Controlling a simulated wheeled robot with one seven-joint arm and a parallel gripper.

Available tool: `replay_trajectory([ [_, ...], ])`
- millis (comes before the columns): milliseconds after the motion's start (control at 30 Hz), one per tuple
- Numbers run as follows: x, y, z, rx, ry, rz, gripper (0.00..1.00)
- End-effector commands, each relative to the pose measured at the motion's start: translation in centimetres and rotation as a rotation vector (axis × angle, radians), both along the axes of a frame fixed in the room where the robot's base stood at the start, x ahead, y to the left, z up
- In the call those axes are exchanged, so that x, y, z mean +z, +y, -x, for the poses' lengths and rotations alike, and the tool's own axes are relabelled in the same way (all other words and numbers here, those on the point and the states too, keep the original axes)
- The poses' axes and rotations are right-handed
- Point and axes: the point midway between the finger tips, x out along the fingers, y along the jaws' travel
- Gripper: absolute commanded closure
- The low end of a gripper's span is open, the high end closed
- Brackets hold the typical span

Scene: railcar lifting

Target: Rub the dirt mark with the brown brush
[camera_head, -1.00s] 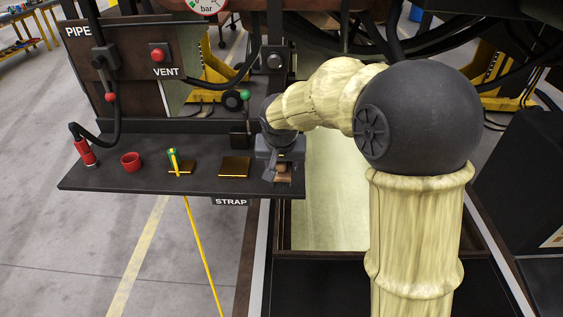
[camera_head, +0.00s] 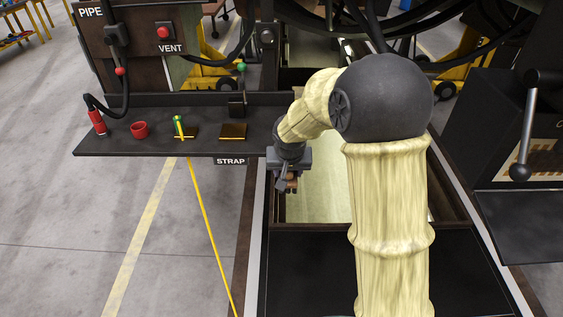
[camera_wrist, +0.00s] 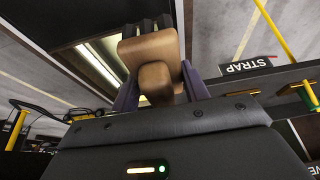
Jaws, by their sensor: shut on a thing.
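My gripper (camera_head: 288,185) is shut on the brown brush (camera_head: 292,181). In the wrist view the brush (camera_wrist: 153,62) sits between the two dark fingers, its tan block filling the space between them. My gripper is just off the right end of the black shelf, over the left side of the pale recessed panel (camera_head: 325,190). The brush appears clear of the shelf. I cannot make out the dirt mark in either view; my arm covers part of the panel.
The black shelf (camera_head: 110,142) holds a red ring (camera_head: 139,130), a red nozzle (camera_head: 97,121), a green-and-yellow strap handle (camera_head: 179,127) and a brass plate (camera_head: 232,132). A yellow strap (camera_head: 210,230) hangs to the floor. A dark box with a lever (camera_head: 528,130) stands at right.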

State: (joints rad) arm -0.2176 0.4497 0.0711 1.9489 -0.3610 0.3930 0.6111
Motion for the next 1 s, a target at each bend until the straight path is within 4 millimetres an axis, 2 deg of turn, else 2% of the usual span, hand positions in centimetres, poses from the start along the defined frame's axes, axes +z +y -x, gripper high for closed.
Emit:
replay_trajectory([
  [367, -6.9, -3.6, -0.4, 0.006, 0.007, -0.001, 0.73],
  [533, -11.4, -6.2, 0.0, 0.010, 0.009, 0.001, 0.73],
  [733, -17.6, -10.3, 1.8, 0.018, 0.006, 0.006, 0.73],
  [833, -19.2, -11.5, 2.5, 0.021, -0.001, 0.007, 0.73],
  [1000, -19.7, -11.9, 2.7, 0.025, -0.007, 0.008, 0.73],
])
